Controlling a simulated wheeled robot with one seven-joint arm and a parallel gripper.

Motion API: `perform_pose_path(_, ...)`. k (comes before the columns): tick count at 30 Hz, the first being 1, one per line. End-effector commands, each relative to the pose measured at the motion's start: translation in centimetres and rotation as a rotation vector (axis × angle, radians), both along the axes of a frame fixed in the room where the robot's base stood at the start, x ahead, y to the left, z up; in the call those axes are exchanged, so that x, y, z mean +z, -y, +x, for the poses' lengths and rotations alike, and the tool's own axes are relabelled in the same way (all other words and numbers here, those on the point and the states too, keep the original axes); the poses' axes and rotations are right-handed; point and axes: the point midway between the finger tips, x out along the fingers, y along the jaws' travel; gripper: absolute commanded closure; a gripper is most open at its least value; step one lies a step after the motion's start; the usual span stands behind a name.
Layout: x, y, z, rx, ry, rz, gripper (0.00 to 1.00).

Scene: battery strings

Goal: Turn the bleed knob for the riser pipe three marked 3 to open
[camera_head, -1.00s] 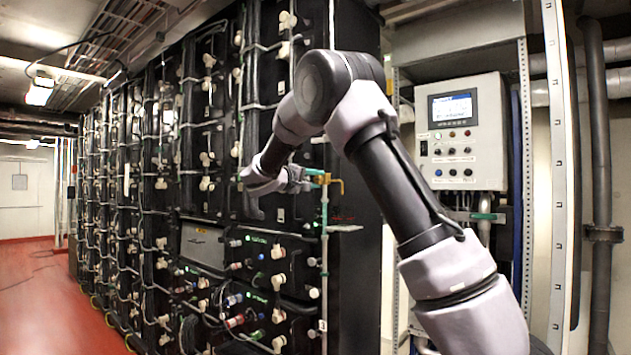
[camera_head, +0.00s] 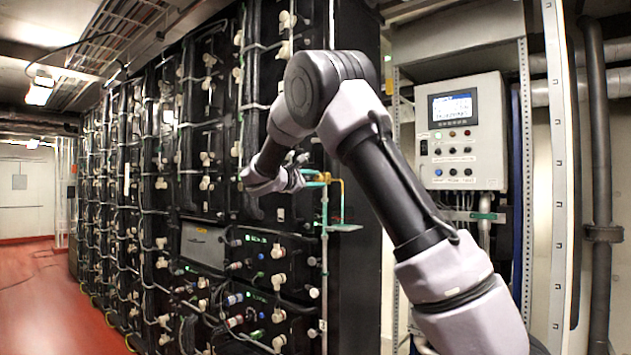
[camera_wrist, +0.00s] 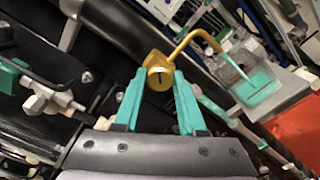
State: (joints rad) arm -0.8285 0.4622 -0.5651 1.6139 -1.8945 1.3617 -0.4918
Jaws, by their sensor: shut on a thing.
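My gripper (camera_wrist: 158,88) has turquoise fingers, shut on the round brass bleed knob (camera_wrist: 161,78), whose face shows a short dark slot. A thin bent brass spout (camera_wrist: 193,42) runs from behind the knob to the upper right, over a clear cup (camera_wrist: 247,70) with a turquoise bottom. In the head view my gripper (camera_head: 314,178) is at the brass fitting (camera_head: 337,182) on the riser pipe (camera_head: 325,235), with a turquoise tray (camera_head: 344,228) below the spout. No number 3 is readable.
Black battery racks (camera_head: 205,130) with pale fittings and cables fill the left and middle. A grey control panel (camera_head: 459,130) with a screen hangs at the right. The red floor (camera_head: 50,290) is open at the far left.

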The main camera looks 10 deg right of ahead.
Motion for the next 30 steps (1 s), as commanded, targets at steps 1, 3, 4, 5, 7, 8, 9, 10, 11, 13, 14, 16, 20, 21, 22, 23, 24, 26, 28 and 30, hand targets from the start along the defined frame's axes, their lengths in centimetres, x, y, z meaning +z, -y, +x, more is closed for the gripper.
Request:
perform_pose_path(1,-0.16,-0.18,-0.01,0.002,-0.035,-0.026,1.00)
perform_pose_path(3,-0.16,-0.15,-0.01,0.002,-0.088,-0.067,1.00)
perform_pose_path(4,-0.17,-0.14,-0.01,0.002,-0.111,-0.085,1.00)
perform_pose_path(5,-0.17,-0.12,-0.01,0.002,-0.134,-0.103,1.00)
perform_pose_path(7,-0.19,-0.13,-0.01,0.002,-0.186,-0.144,1.00)
perform_pose_path(8,-0.21,-0.14,-0.01,0.002,-0.209,-0.161,1.00)
perform_pose_path(9,-0.22,-0.16,-0.02,0.002,-0.238,-0.184,1.00)
perform_pose_path(10,-0.23,-0.17,-0.03,0.002,-0.261,-0.202,1.00)
perform_pose_path(11,-0.23,-0.16,-0.04,0.002,-0.283,-0.218,1.00)
perform_pose_path(13,-0.24,-0.12,-0.05,0.002,-0.333,-0.258,1.00)
perform_pose_path(14,-0.24,-0.11,-0.06,0.001,-0.354,-0.273,1.00)
perform_pose_path(16,-0.25,-0.10,-0.06,0.001,-0.400,-0.310,1.00)
perform_pose_path(20,-0.25,-0.10,-0.07,0.002,-0.478,-0.371,1.00)
perform_pose_path(21,-0.25,-0.10,-0.07,0.002,-0.499,-0.388,1.00)
perform_pose_path(22,-0.25,-0.09,-0.08,0.002,-0.514,-0.399,1.00)
perform_pose_path(23,-0.26,-0.08,-0.08,0.002,-0.529,-0.410,1.00)
perform_pose_path(24,-0.26,-0.09,-0.08,0.002,-0.545,-0.423,1.00)
perform_pose_path(26,-0.27,-0.10,-0.09,0.002,-0.568,-0.441,1.00)
perform_pose_path(28,-0.28,-0.10,-0.10,0.002,-0.591,-0.459,1.00)
perform_pose_path(30,-0.29,-0.10,-0.09,0.003,-0.609,-0.472,1.00)
